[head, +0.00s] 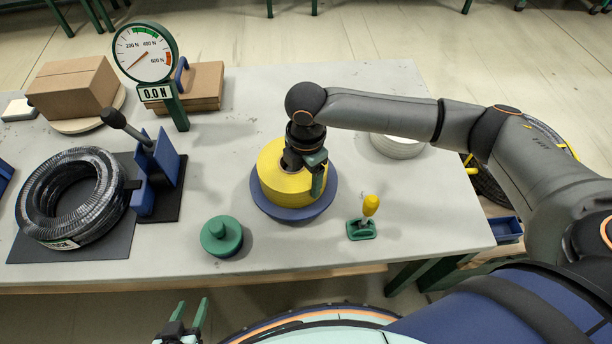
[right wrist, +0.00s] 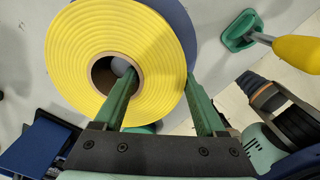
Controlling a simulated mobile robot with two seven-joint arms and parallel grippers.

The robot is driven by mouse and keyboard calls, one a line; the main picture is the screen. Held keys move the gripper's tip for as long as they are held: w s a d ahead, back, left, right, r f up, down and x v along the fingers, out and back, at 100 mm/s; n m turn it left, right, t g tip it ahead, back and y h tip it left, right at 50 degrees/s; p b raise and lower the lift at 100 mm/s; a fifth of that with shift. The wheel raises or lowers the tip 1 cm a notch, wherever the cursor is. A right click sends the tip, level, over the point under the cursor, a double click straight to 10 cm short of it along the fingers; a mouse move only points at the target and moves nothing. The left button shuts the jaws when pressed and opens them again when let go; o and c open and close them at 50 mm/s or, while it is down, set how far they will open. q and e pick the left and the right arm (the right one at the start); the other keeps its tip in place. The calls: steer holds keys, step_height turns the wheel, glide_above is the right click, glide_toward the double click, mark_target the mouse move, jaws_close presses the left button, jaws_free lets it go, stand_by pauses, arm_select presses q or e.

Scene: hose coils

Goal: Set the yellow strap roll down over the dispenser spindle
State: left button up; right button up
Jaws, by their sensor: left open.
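The yellow strap roll (head: 274,181) lies flat, its hole facing up, over the round blue dispenser base (head: 322,203) on the table. The roll (right wrist: 78,32) fills the upper left of the right wrist view. My right gripper (head: 305,178) is shut on the roll's wall. In the wrist view its left finger is inside the brown core and its right finger is against the outer side. A small pale patch shows in the core; I cannot tell whether it is the spindle. The roll's height above the base is unclear. My left gripper (head: 189,309) is open and empty, at the table's front.
A green capped cylinder (head: 222,237) and a green base with a yellow handle (head: 369,206) stand close to the dispenser. A coiled hose (head: 68,197), a blue clamp (head: 162,158) and a force gauge (head: 146,53) are left. A white disc (head: 398,148) lies behind my right arm.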

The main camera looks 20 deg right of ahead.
steer(key=shift+o, duration=1.4)
steer(key=shift+s+d+f, duration=0.1)
steer(key=shift+s+f, duration=0.05)
step_height(320, 180, up, 13)
steer(key=shift+f, duration=0.15)
